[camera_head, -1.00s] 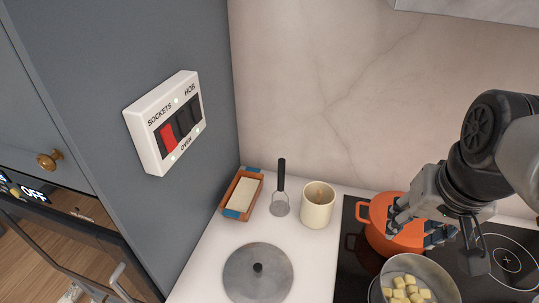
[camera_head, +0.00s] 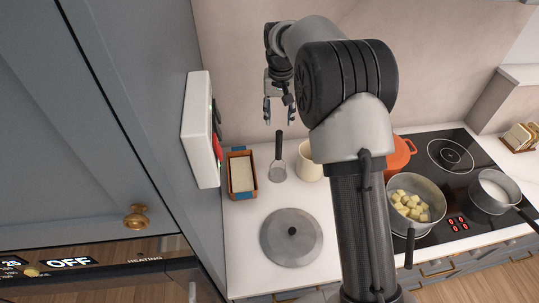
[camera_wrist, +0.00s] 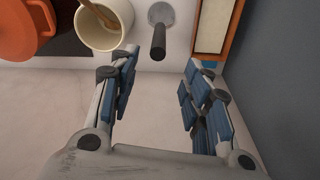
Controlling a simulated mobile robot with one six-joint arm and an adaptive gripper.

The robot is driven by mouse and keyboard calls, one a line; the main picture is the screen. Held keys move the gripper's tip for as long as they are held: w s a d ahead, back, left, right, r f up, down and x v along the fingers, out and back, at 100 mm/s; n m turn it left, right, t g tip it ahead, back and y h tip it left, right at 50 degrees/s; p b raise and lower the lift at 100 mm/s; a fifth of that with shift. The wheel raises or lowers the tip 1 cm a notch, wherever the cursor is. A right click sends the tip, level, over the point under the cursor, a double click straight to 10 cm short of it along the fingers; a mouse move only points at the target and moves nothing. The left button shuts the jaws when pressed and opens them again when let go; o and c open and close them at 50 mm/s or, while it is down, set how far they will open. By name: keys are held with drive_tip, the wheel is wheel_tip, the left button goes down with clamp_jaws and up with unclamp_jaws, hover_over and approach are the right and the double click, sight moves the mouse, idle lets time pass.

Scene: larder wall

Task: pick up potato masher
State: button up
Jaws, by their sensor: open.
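The potato masher (camera_head: 278,163) stands upright on the white counter, its black handle pointing up and its round grey head down, between an orange dish and a cream crock. It also shows in the wrist view (camera_wrist: 158,42), seen from above, beyond the fingertips and roughly midway between them. My gripper (camera_head: 279,122) points down above and behind the masher, near the back wall. In the wrist view its blue-padded fingers (camera_wrist: 160,60) are spread wide and hold nothing.
The cream crock (camera_head: 309,168) stands right of the masher, the orange dish (camera_head: 234,191) left of it. A grey lid (camera_head: 291,253) lies in front. An orange pot (camera_head: 404,157), a pan of cubes (camera_head: 430,191) and another pan (camera_head: 494,194) are on the hob. A switch box (camera_head: 196,135) juts from the left wall.

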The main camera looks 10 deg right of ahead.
sight(279, 145)
drive_tip(key=f, duration=0.5)
drive_tip(key=w+f+b, duration=0.1)
drive_tip(key=f, duration=0.4)
drive_tip(key=w+f, duration=0.1)
drive_tip(key=f, duration=0.5)
drive_tip(key=shift+d, duration=0.35)
drive_tip(key=shift+c, duration=0.3)
clamp_jaws()
